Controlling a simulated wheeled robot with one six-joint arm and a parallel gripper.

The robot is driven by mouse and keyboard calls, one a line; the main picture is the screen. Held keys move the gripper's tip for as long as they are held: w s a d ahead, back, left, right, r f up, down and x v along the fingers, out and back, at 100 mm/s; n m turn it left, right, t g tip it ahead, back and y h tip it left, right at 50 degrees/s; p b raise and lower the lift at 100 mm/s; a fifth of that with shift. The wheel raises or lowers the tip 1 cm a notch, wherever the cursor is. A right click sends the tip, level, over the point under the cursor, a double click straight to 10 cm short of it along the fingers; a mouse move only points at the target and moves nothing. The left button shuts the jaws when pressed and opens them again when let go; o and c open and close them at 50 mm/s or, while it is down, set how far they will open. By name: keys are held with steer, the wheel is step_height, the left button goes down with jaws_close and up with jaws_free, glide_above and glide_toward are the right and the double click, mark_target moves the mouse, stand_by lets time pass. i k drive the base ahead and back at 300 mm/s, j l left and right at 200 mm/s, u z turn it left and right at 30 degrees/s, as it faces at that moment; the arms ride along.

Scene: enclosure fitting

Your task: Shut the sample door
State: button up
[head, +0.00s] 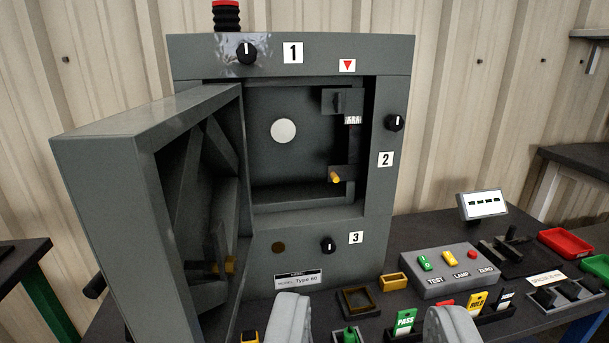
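The sample door (110,215) is a deep grey box-like door on the left side of the grey enclosure (290,240). It stands wide open, swung out towards me, and its hollow inner side with a yellow fitting (230,266) faces right. The enclosure's opening shows a white disc (283,131) on its back wall and a yellow-tipped peg (334,176) at the right. My gripper (370,318) is at the bottom edge, its two pale fingers wide apart, right of the door and not touching it. Nothing is held between the fingers.
Black knobs (394,123) numbered 1 to 3 are on the enclosure. A grey button box (440,275), a yellow tray (394,282), tags (405,320) and red (566,243) and green trays crowd the bench at the right. A red-topped stack (227,15) stands on the enclosure.

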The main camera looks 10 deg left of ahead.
mark_target(146, 185)
steer(key=j+z, duration=0.2)
steer(key=j, duration=0.7)
steer(key=j+z, duration=0.2)
steer(key=j, duration=0.65)
steer(key=k+z, duration=0.2)
steer(key=k, duration=0.5)
steer(key=j, duration=0.05)
